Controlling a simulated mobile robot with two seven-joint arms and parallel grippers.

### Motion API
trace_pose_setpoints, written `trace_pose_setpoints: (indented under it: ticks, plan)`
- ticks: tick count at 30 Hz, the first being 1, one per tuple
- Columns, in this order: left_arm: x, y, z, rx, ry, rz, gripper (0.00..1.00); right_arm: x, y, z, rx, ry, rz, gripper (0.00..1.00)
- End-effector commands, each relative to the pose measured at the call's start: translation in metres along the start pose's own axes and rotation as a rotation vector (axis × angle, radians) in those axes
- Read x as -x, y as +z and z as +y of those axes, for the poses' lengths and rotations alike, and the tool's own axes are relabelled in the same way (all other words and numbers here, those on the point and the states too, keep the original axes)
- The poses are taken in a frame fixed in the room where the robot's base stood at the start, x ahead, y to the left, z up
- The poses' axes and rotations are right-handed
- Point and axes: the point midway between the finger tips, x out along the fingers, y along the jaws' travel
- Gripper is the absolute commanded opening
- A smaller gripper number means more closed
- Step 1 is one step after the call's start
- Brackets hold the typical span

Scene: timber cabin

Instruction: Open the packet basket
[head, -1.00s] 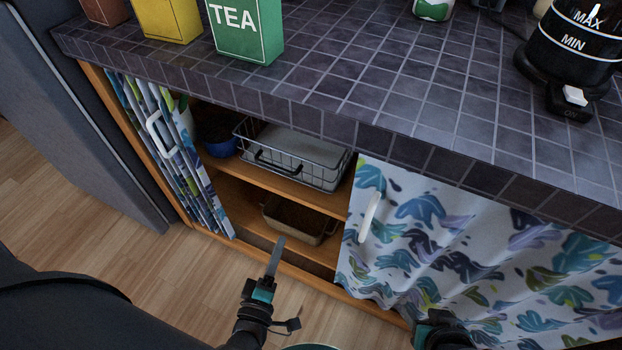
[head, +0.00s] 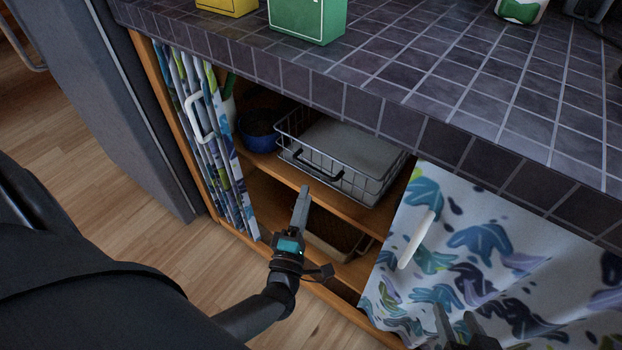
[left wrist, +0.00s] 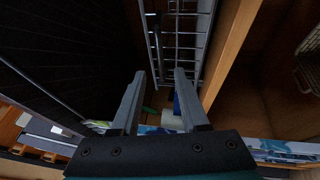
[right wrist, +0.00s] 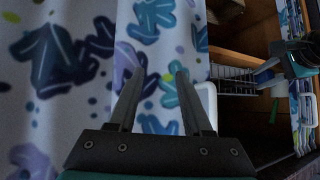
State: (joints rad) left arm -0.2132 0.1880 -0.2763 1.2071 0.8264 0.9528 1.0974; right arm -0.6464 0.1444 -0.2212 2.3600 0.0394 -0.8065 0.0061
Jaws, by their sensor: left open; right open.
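The packet basket, a wire basket (head: 352,186) with a dark front handle (head: 296,166), sits on the upper shelf between the parted curtains. Something pale and flat fills its top. My left gripper (head: 303,192) is open, just in front of and below the basket, apart from the handle in the head view. In the left wrist view, the basket's wires (left wrist: 180,42) show beyond the open, empty fingers (left wrist: 160,72). My right gripper (head: 455,318) is open and empty in front of the right curtain (head: 480,265); the right wrist view shows patterned cloth beyond its fingers (right wrist: 160,72).
A blue bowl (head: 258,133) stands left of the basket. A second basket (head: 338,240) is on the lower shelf, partly hidden by my left gripper. The left curtain (head: 215,140) is bunched aside. The tiled counter (head: 400,85) overhangs the shelves.

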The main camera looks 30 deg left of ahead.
Motion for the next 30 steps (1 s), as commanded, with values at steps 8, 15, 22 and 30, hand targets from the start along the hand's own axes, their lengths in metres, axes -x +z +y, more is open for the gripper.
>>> trace_pose_setpoints:
  ticks: [8,15,22,30]
  plan:
    - [-0.041,0.0,-0.001,0.001,0.002,0.0,0.45,-0.007,-0.007,-0.015,-0.013,-0.041,0.142,0.5]
    - [-0.059,0.0,-0.001,-0.001,0.0,0.0,0.45,-0.008,-0.013,-0.022,-0.023,-0.061,0.223,0.5]
    - [-0.063,0.0,0.0,-0.001,-0.001,0.0,0.45,-0.007,-0.016,-0.024,-0.026,-0.065,0.243,0.5]
    - [-0.063,0.0,0.0,-0.001,-0.001,0.0,0.34,-0.007,-0.016,-0.024,-0.026,-0.065,0.243,0.5]
